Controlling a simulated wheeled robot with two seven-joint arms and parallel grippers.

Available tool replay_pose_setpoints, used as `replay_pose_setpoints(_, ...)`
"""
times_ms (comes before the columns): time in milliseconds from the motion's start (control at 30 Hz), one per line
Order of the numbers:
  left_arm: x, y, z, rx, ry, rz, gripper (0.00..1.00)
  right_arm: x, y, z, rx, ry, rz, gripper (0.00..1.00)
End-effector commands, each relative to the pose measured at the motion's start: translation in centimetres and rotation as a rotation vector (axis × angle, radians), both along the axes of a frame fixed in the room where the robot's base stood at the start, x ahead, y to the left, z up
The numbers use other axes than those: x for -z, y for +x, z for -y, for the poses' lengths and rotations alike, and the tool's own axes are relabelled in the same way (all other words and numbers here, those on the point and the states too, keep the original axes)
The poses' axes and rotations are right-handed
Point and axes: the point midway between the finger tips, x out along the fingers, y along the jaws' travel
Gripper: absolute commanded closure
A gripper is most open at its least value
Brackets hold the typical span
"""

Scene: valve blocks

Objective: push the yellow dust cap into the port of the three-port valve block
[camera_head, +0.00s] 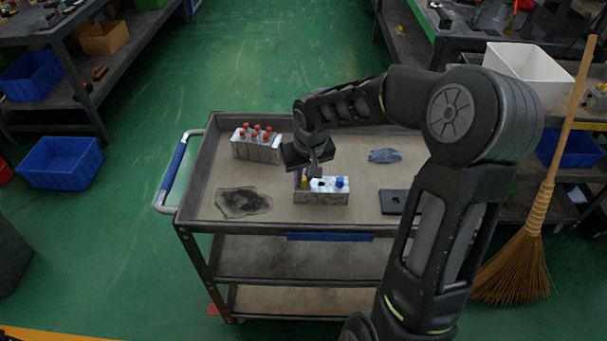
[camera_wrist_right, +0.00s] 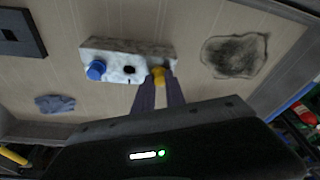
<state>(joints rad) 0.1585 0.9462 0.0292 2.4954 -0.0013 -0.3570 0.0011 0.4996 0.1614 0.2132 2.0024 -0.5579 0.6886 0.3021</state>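The three-port valve block (camera_head: 322,198) is a grey metal block on the cart top, and it also shows in the wrist view (camera_wrist_right: 125,48). A blue cap (camera_head: 340,182) sits at one end, and the middle port (camera_wrist_right: 129,69) is open and dark. The yellow dust cap (camera_head: 304,180) is at the other end of the row. In the wrist view it (camera_wrist_right: 157,74) lies between the fingertips of my right gripper (camera_wrist_right: 159,82), which look closed on its sides. Whether the cap is in the port or just above it cannot be told. My left gripper is not in view.
A second block with several red caps (camera_head: 256,147) stands at the back left of the cart (camera_head: 205,175). A dark stain (camera_head: 243,202) lies left of the valve block. A blue rag (camera_head: 384,156) and a flat black piece (camera_head: 394,202) lie to the right.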

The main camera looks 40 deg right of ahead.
Motion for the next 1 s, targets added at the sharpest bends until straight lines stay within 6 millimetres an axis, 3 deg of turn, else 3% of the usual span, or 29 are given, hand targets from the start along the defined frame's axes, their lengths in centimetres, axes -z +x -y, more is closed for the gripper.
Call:
replay_pose_setpoints(300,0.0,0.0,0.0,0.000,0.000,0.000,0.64,0.0,0.0,0.0,0.000,0.000,0.000,0.59)
replay_pose_setpoints(633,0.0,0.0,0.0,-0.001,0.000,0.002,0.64,-0.3,-0.1,0.0,0.001,0.000,0.000,0.59)
replay_pose_setpoints(1000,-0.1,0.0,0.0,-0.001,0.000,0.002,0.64,-5.5,-1.3,-0.3,0.000,-0.002,0.004,0.59)
